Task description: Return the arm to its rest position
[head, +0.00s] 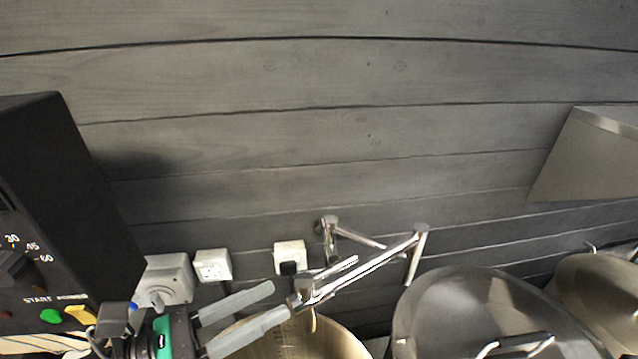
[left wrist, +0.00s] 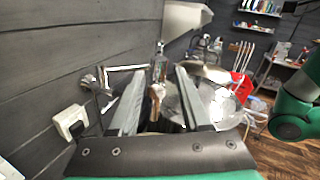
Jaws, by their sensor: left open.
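My left gripper (head: 268,312) comes in from the lower left of the head view. Its two grey fingers are apart, with nothing between them that I can see being held. In the left wrist view the left gripper (left wrist: 160,95) also shows open. Beyond the fingertips is a chrome folding tap (head: 370,262) on the wall, close to them in the picture; I cannot tell whether they touch. The tap also shows in the left wrist view (left wrist: 103,80). My right gripper is not in view in either picture.
A black control box (head: 75,190) hangs at the left. An open steel pot (head: 340,340) lies below the tap. Lidded kettles (head: 460,300) stand at the right, below a metal hood (head: 590,160). Wall sockets (head: 212,265) are behind the gripper. The upper plank wall is clear.

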